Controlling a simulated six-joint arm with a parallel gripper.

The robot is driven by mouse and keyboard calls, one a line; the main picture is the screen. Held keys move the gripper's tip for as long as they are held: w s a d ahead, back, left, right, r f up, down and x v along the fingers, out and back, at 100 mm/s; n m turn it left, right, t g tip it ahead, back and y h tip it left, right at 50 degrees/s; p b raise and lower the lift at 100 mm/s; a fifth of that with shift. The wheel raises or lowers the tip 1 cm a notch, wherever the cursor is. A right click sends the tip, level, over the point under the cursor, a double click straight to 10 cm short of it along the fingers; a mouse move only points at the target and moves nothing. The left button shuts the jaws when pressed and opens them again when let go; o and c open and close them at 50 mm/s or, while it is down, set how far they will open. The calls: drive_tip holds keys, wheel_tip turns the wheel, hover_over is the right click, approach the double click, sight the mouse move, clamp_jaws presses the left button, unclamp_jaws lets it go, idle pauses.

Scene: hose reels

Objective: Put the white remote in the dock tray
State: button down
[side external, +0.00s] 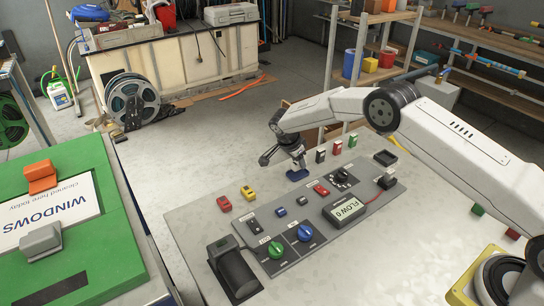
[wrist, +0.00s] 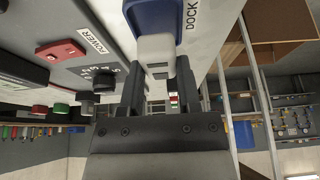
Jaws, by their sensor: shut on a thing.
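My gripper (side external: 296,160) is low over the far edge of the control panel, pointing down. In the wrist view, my gripper (wrist: 157,68) has its two dark fingers shut on the white remote (wrist: 157,47), one on each side. The blue dock tray (wrist: 150,14) lies just past the remote's end, beside a "DOCK" label. The dock tray (side external: 297,175) also shows in the side view, directly below my gripper. The remote cannot be made out clearly in the side view. Whether it touches the tray is hard to tell.
The grey panel (side external: 270,232) carries a green knob (side external: 276,250), a blue knob (side external: 305,233), a "FLOW 0" display (side external: 347,211) and several switches. Small red, black and green blocks stand behind the tray.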

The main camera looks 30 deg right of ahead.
sight(298, 170)
drive_tip(key=shift+f, duration=1.25)
drive_tip(key=shift+s+f, duration=0.15)
drive_tip(key=shift+f, duration=0.25)
drive_tip(key=shift+f, duration=0.3)
drive_tip(key=shift+c, duration=1.5)
unclamp_jaws()
drive_tip(key=shift+s+f, duration=0.1)
drive_tip(key=shift+s, duration=0.05)
drive_tip(key=shift+r, duration=0.6)
drive_tip(key=v, duration=1.2)
drive_tip(key=shift+w+r, duration=0.25)
